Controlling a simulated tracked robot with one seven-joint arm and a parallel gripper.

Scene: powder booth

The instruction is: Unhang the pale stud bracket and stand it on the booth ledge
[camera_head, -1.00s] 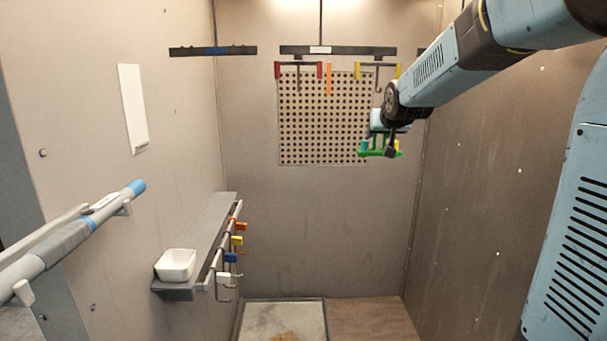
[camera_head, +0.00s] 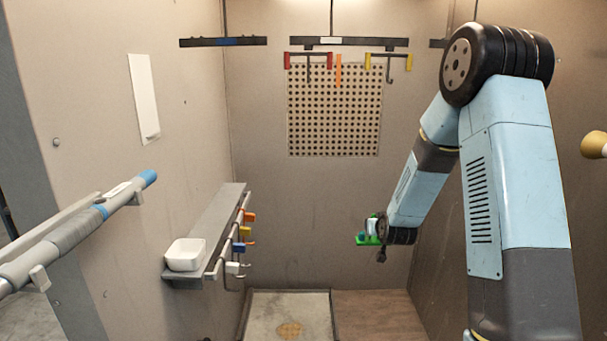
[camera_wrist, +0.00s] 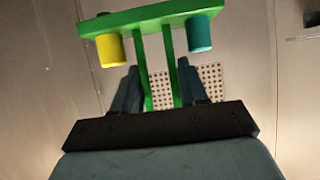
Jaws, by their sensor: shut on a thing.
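A green bracket (camera_wrist: 150,18) with a yellow stud (camera_wrist: 110,50) and a teal stud (camera_wrist: 199,34) is in my gripper (camera_wrist: 158,85). The fingers are shut on its green stem bars. In the head view the bracket (camera_head: 366,240) is small and partly hidden by my wrist, low in front of the back wall. I cannot make out a paler bracket. The grey booth ledge (camera_head: 218,212) runs along the left wall. My gripper is to its right, clear of it.
Red-ended (camera_head: 307,56) and yellow-ended (camera_head: 389,58) hangers are high at the back, before a perforated panel (camera_head: 333,120). Space between ledge and gripper looks open.

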